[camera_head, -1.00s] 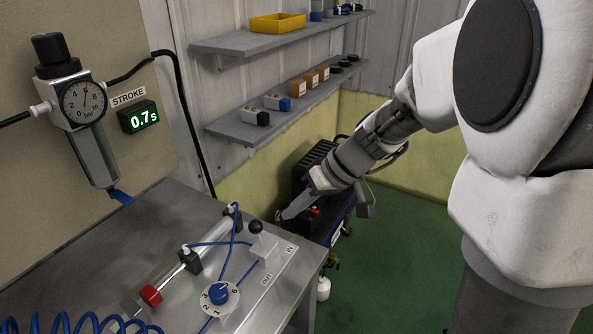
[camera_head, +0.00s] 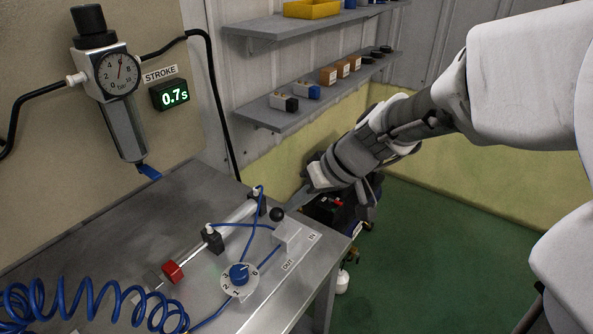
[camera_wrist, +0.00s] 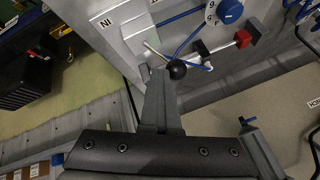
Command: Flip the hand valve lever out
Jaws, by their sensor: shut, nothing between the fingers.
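The hand valve (camera_head: 291,235) is a pale block on the grey bench panel, with a lever ending in a black ball knob (camera_head: 277,214). The word IN is to its right and OUT in front of it.
A blue dial (camera_head: 239,272) and a cylinder with a red block (camera_head: 173,272) share the panel. Blue tubes cross near the valve, and a coiled blue hose (camera_head: 85,300) lies at front left. A gauge (camera_head: 119,74) and a display reading 0.7s (camera_head: 174,96) hang on the wall.

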